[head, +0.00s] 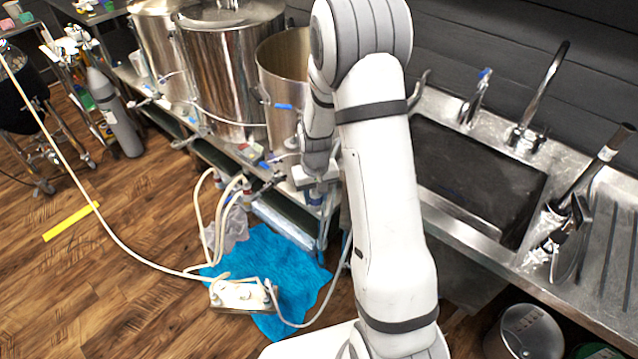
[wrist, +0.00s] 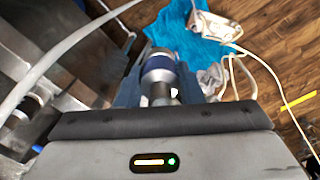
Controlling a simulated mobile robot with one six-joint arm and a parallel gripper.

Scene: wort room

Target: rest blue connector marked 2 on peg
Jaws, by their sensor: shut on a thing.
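In the wrist view, a silver connector with a blue band (wrist: 159,76) is between the fingers of my gripper (wrist: 159,92), which is shut on it. No number can be read on it. In the head view, my gripper (head: 316,182) is by the front edge of the kettle stand, left of the sink, and a blue part (head: 315,196) shows just under it. Other hose ends with blue parts (head: 246,187) hang on the stand to the left. I cannot make out a peg clearly; the gripper and arm hide part of the stand.
A blue cloth (head: 300,262) lies on the wooden floor with a white pump-like box (head: 240,295) and pale hoses. Steel kettles (head: 232,75) stand behind. The sink (head: 470,185) is at right. A pale hose (wrist: 62,62) crosses the wrist view's upper left.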

